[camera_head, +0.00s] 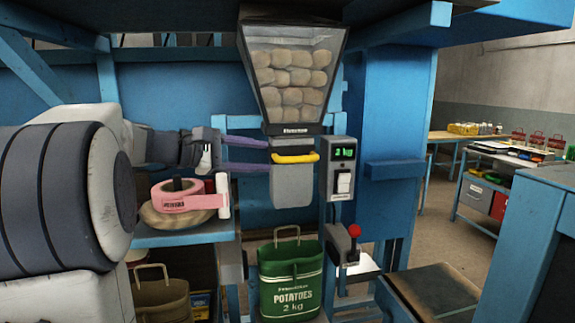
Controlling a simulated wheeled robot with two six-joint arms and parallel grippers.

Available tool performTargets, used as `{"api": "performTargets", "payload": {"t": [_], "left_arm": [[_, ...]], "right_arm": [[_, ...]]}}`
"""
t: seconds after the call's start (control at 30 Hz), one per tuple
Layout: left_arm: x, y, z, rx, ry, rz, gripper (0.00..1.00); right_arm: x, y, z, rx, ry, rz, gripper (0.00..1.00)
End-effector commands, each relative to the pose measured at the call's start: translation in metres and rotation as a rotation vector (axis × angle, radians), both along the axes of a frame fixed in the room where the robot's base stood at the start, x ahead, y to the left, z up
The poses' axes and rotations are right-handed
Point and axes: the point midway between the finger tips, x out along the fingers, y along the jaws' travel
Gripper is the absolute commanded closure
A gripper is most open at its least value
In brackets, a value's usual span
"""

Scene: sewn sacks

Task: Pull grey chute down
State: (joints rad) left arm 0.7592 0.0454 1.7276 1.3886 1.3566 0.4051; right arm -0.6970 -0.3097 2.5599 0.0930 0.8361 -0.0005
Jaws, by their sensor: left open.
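The grey chute (292,187) hangs below the potato hopper (292,80). A yellow handle (295,158) runs across the chute's upper front. My left gripper (268,156) reaches in from the left, its two purple fingers spread apart, one above the other. The fingertips are at the left side of the chute, close to the yellow handle's left end. I cannot tell whether they touch it. A green potato sack (291,281) with a handle stands upright below the chute, with a gap between them. My right gripper is not in view.
A scale display box (341,168) with a white switch sits right of the chute, above a red-knobbed lever (353,240). A brown sack (162,298) is below. Blue posts surround the station.

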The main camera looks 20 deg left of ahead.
Motion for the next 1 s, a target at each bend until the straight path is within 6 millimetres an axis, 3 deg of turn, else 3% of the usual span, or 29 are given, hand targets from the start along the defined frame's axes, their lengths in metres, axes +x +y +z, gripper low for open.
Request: {"api": "performTargets", "payload": {"t": [0.53, 1.0], "left_arm": [[0.069, -0.051, -0.017, -0.001, 0.002, -0.003, 0.5], [0.08, -0.059, -0.022, 0.001, 0.001, 0.0, 0.5]], "right_arm": [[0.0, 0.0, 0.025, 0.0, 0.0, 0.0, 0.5], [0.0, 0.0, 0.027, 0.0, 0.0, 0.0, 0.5]]}}
